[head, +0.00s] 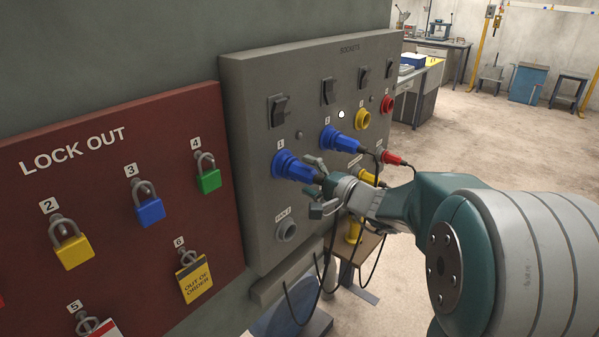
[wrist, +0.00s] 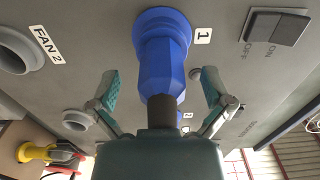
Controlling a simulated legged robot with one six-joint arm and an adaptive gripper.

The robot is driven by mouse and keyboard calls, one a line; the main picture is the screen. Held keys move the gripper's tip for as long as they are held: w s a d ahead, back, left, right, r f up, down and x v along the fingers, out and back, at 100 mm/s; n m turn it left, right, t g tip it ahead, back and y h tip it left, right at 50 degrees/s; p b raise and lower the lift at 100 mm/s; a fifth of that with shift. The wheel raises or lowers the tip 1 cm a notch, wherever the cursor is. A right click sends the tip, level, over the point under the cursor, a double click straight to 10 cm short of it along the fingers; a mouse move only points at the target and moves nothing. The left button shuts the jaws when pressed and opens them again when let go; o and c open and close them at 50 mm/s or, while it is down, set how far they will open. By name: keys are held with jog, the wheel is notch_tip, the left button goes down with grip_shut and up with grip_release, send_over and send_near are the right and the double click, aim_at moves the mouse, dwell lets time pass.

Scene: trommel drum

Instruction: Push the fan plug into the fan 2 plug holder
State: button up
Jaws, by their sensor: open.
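A blue plug (head: 293,167) sits in the socket marked 1 on the grey panel, with its dark tail pointing outward. In the wrist view the blue plug (wrist: 163,60) stands between my fingers. My gripper (head: 317,186) is open at the plug's outer end; in the wrist view my gripper (wrist: 160,88) has a finger on each side, with gaps to the blue body. The fan 2 plug holder (head: 286,230) is a grey round opening below socket 1 and looks empty; it also shows at the left of the wrist view (wrist: 18,52).
A second blue plug (head: 342,141), a red plug (head: 392,157) and a yellow plug (head: 369,178) sit farther right on the panel (head: 255,80). Dark cables hang below. The red lock-out board (head: 110,190) with padlocks is at left.

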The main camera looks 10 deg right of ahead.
jog(key=shift+w+a, duration=0.35)
jog(key=shift+w, duration=0.05)
jog(key=shift+w+d+r, duration=0.1)
jog(key=shift+w+r, duration=0.1)
jog(key=shift+w+a, duration=0.1)
jog(key=shift+a, duration=0.2)
dwell(0.6)
grip_shut()
jog(key=shift+s+d+f, duration=0.15)
jog(key=shift+s+d, duration=0.05)
jog(key=shift+s, duration=0.45)
